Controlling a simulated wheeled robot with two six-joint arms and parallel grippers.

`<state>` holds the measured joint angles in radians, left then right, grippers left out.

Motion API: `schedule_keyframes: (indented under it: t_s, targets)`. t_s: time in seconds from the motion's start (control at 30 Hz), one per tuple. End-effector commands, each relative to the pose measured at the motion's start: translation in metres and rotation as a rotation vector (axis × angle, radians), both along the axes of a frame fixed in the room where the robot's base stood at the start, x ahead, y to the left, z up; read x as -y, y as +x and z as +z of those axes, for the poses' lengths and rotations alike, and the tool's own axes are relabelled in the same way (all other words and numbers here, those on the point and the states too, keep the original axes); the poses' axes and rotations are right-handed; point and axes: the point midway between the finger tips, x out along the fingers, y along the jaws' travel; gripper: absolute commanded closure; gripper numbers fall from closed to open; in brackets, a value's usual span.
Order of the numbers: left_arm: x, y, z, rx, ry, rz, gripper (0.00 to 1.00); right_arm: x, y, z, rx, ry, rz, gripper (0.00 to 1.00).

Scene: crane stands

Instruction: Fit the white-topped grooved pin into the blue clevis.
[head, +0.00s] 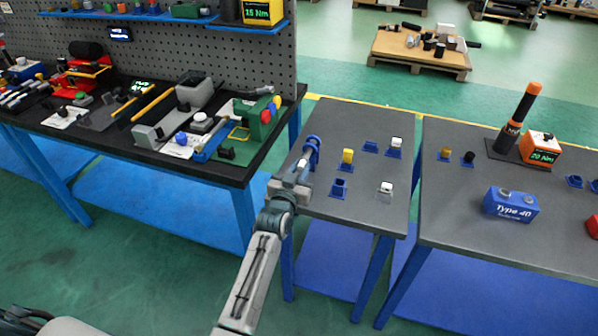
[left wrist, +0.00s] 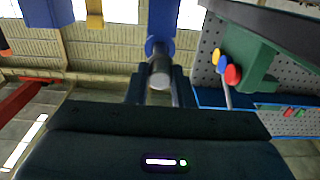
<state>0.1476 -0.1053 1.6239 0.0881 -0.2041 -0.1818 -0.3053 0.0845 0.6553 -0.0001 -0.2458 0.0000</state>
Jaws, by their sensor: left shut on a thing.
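My left gripper (head: 308,160) is at the left edge of the middle table. In the left wrist view its fingers (left wrist: 160,88) are shut on a pale-ended pin (left wrist: 160,72). A blue clevis-like part (head: 312,144) is right at the fingertips; it also shows just beyond the pin in the left wrist view (left wrist: 160,25). I cannot tell whether the pin is inside it. The pin's groove is hidden. My right gripper is not in view.
An empty-looking blue holder (head: 340,188) and another (head: 370,146) stand on the middle table (head: 340,120), with a yellow piece (head: 347,156) between. A black workbench (head: 235,172) with a green box (head: 258,112) is close on the left. The table's front right is clear.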

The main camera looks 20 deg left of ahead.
Motion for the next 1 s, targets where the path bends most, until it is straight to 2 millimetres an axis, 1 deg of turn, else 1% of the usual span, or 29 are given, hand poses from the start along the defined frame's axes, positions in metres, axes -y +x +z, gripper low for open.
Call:
schedule_keyframes:
  t_s: [0.37, 0.73, 1.0]
  targets:
    - [0.000, 0.009, 0.001, 0.003, 0.001, 0.000, 1.00, -0.001, 0.000, -0.002, 0.000, 0.001, 0.000, 0.64]
    - [0.000, 0.017, 0.001, 0.002, 0.002, 0.000, 1.00, -0.007, 0.000, -0.003, 0.000, 0.008, -0.002, 0.64]
    - [0.001, 0.023, 0.001, 0.003, 0.001, 0.000, 1.00, -0.007, 0.000, -0.004, 0.000, 0.008, -0.002, 0.64]
